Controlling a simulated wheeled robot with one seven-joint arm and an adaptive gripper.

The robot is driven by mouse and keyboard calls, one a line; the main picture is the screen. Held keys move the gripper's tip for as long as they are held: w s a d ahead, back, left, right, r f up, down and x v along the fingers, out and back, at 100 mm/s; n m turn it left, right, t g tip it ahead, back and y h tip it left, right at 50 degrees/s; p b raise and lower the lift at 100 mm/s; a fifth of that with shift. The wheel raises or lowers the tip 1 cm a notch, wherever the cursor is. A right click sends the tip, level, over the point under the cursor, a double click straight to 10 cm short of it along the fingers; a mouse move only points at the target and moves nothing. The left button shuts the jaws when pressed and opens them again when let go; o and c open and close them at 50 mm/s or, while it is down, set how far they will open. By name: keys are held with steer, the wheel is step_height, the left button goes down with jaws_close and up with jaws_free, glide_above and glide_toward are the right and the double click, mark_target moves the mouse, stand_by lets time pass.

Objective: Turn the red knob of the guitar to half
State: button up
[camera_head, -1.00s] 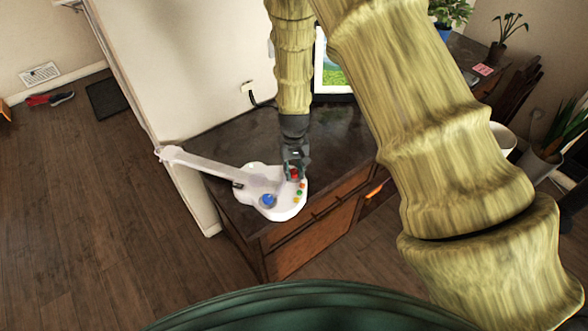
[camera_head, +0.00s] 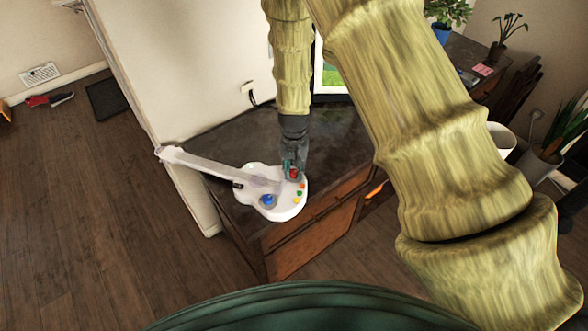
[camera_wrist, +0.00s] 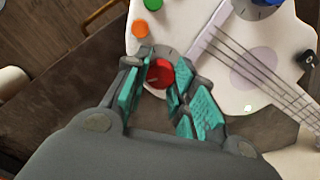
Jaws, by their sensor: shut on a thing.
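The white toy guitar (camera_head: 262,183) lies on the dark cabinet top, its neck pointing to the left in the head view. It also shows in the wrist view (camera_wrist: 185,25). The red knob (camera_wrist: 160,74) sits on the guitar body over a grey dial; in the head view it is a small red spot (camera_head: 294,173). My gripper (camera_wrist: 159,78) points down over the guitar's edge, its teal-padded fingers on both sides of the red knob and shut on it. The knob's pointer angle is hard to make out.
A blue knob (camera_head: 268,200) and several small coloured buttons, one of them orange (camera_wrist: 140,28), are on the guitar body. A framed picture (camera_head: 330,78) stands behind my arm. The wall (camera_head: 190,70) rises behind the cabinet top (camera_head: 235,145).

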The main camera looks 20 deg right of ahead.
mark_target(294, 172)
steer(key=o, duration=1.1)
steer(key=shift+c, duration=0.2)
steer(key=shift+r, duration=0.15)
step_height(294, 172, up, 12)
steer(key=shift+f, duration=0.2)
